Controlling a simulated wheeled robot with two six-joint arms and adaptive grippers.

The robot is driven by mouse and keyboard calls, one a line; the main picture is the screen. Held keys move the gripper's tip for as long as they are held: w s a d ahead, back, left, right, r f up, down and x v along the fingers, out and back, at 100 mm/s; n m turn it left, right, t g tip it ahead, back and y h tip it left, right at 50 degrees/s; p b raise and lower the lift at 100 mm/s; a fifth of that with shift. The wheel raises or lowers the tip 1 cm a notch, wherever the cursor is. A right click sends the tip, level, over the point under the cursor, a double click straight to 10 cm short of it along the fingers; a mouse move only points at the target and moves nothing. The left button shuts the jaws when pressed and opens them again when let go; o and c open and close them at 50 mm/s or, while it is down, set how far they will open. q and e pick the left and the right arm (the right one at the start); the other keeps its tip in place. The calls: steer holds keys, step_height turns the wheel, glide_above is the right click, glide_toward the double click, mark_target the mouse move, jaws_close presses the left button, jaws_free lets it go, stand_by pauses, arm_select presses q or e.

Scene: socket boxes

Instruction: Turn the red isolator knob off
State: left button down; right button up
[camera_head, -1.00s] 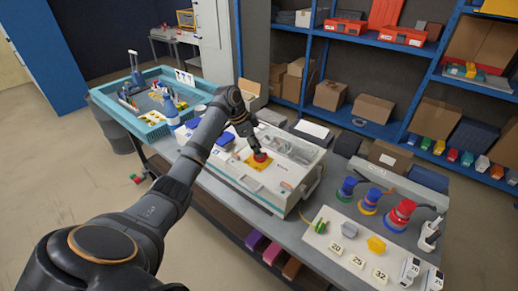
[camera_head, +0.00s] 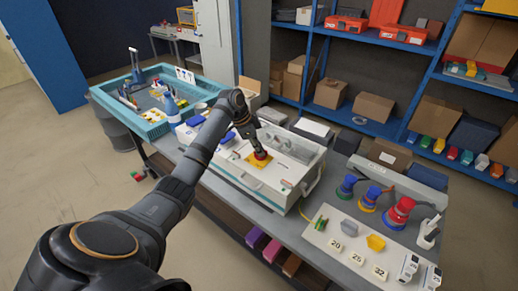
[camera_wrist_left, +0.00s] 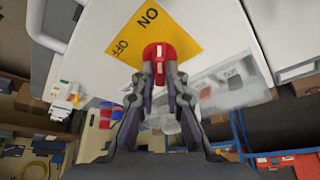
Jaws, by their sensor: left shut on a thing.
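The red isolator knob (camera_head: 261,155) sits on a yellow plate (camera_head: 257,162) on top of a white socket box (camera_head: 272,191) on the bench. My left gripper (camera_head: 257,148) reaches down onto the knob from above. In the left wrist view, the two dark fingers of my left gripper (camera_wrist_left: 160,78) are closed around the red knob (camera_wrist_left: 158,52). The yellow plate (camera_wrist_left: 185,32) there reads ON and OFF, with a pale mark on the knob. The fingers hide part of the knob. My right gripper is not in view.
A teal tray (camera_head: 150,128) with tools stands at the left end of the bench. A pale board (camera_head: 330,236) with number tags lies to the right, near blue and red plugs (camera_head: 400,211). Blue shelves with boxes stand behind.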

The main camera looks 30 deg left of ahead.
arm_select(q)
steer(key=shift+r+p, duration=0.15)
steer(key=shift+p, duration=0.3)
steer(key=n+y+p, duration=0.1)
steer(key=n+p, duration=0.2)
steer(key=p, duration=0.2)
steer(key=n+t+y+p, duration=0.1)
steer(key=n+p, duration=0.3)
steer(key=p, duration=0.1)
steer(key=n+y+p, duration=0.2)
steer(key=n+p, duration=0.2)
steer(key=p, duration=0.1)
steer(key=shift+s+d+r, duration=0.1)
steer(key=shift+d+r, duration=0.1)
steer(key=shift+d, duration=0.15)
steer(key=shift+n+y+p, duration=0.3)
steer(key=shift+n+p, duration=0.4)
steer(key=shift+n, duration=0.3)
steer(key=shift+d+f+n+y+p, duration=0.1)
steer(key=shift+f+n+y+p, duration=0.2)
steer(key=shift+n, duration=0.6)
steer(key=shift+n+y+p, duration=0.4)
steer(key=shift+n+y, duration=0.1)
steer(key=shift+n, duration=1)
steer(key=shift+g, duration=0.3)
steer(key=c, duration=1.4)
jaws_free()
